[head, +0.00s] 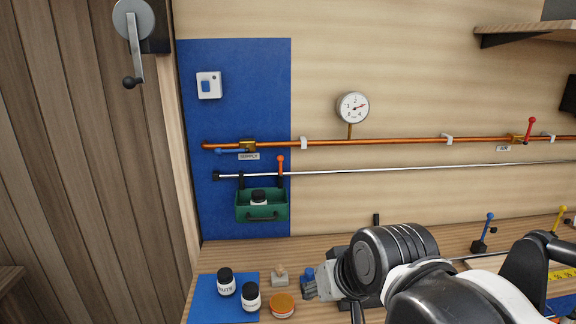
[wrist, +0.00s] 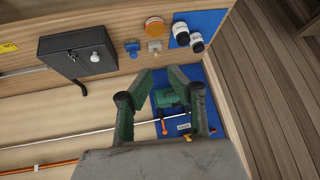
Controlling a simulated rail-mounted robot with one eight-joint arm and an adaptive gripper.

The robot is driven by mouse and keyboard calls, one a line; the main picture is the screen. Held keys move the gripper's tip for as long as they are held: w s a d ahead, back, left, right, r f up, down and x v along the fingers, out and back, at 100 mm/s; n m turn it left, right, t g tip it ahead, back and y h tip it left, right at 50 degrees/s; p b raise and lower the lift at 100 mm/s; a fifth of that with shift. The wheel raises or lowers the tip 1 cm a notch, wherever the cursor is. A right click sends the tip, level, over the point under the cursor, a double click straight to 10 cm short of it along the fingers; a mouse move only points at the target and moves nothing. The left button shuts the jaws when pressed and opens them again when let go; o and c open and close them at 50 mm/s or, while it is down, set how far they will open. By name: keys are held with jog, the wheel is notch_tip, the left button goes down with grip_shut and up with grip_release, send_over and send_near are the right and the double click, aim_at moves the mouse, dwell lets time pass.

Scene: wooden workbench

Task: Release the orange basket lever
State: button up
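The orange lever (head: 281,160) stands upright on the thin silver rail, above the right side of the green basket (head: 245,212). In the wrist view, turned about upside down, the lever (wrist: 163,128) and basket (wrist: 170,97) show between my gripper's fingers. My gripper (wrist: 160,74) is open, its fingertips apart, with nothing visible held. The lever appears beyond the gripper, and I see no contact. In the head view my arm at lower right hides the gripper's fingertips.
A copper pipe (head: 390,141) with a gauge (head: 353,107) runs above the rail. On the bench are jars (head: 250,296), an orange-lidded tin (head: 281,305) and a small blue object (head: 309,284). A dark box (wrist: 75,58) shows in the wrist view. The wall right of the basket is clear.

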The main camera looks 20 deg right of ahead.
aim_at(281, 166)
jog(key=w+r+m+y, duration=0.1)
jog(key=w, duration=0.3)
jog(key=w+a+r+m+t+y, duration=0.1)
jog(key=w, duration=0.2)
jog(key=w+m+y+b, duration=0.1)
jog(key=w, duration=0.3)
jog(key=shift+w+a+r, duration=0.3)
jog(key=shift+a+r, duration=0.1)
grip_shut()
jog(key=w+d+r+m+t+y, duration=0.1)
jog(key=w+m, duration=0.1)
jog(key=w, duration=0.4)
jog(key=w+d+r+m+t+y, duration=0.1)
jog(key=w+d+m+t, duration=0.1)
jog(key=w, duration=0.4)
jog(key=w+d+f+m+t+b, duration=0.2)
jog(key=w+d+m+t, duration=0.4)
jog(key=w+d, duration=0.9)
jog(key=shift+d+f+m+t+y, duration=0.15)
jog(key=shift+d+m+t+y, duration=0.2)
jog(key=shift+d+m, duration=0.45)
jog(key=shift+w+a+y, duration=0.1)
jog(key=shift+y, duration=0.15)
jog(key=s+a+x, duration=0.1)
jog(key=a+x, duration=0.1)
jog(key=x, duration=1)
jog(key=shift+w+a+p, duration=0.3)
jog(key=shift+a, duration=0.15)
jog(key=shift+r, duration=0.25)
